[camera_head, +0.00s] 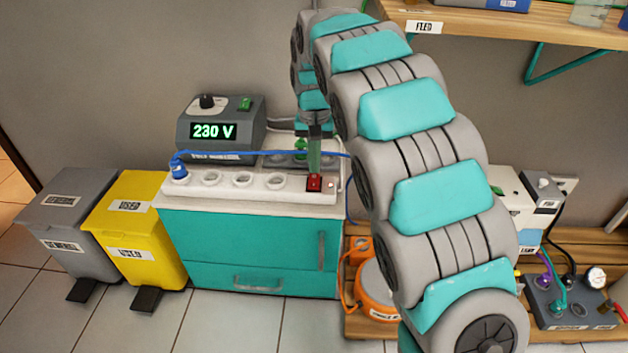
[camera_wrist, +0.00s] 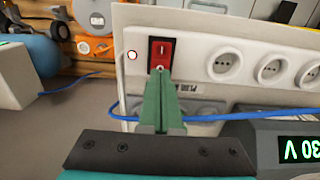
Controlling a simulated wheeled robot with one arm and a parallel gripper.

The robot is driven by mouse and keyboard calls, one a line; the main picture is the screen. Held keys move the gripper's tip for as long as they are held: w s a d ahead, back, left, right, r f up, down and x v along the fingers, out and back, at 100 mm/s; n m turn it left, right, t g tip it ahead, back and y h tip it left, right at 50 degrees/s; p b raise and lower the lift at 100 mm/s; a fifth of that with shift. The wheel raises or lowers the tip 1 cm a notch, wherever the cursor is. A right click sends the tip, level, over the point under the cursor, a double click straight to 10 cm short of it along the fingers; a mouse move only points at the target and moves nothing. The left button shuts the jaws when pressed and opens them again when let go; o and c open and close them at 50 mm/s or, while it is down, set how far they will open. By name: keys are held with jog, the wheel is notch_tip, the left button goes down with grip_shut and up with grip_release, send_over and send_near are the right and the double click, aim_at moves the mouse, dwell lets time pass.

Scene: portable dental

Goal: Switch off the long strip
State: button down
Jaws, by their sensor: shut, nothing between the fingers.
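The long white power strip (camera_head: 225,184) lies along the front of the teal cabinet's top. Its red rocker switch (camera_head: 314,183) is at the right end, beside a small round light. In the wrist view the red switch (camera_wrist: 161,54) is upright in the frame and the light (camera_wrist: 132,56) looks pale with a red rim. My gripper (camera_wrist: 159,72) is shut and empty, its green fingertips over the lower edge of the switch; I cannot tell whether they touch it. In the head view my gripper (camera_head: 314,172) comes down just behind the switch.
A blue plug (camera_head: 179,170) sits in the strip's left socket, its blue cable running behind my fingers. A grey box (camera_head: 221,125) reading 230 V stands behind. Bins stand left.

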aim_at(314, 176)
jog(key=shift+f, duration=0.75)
dwell(0.4)
jog(key=shift+r+p, duration=1.5)
jog(key=shift+r, duration=2.05)
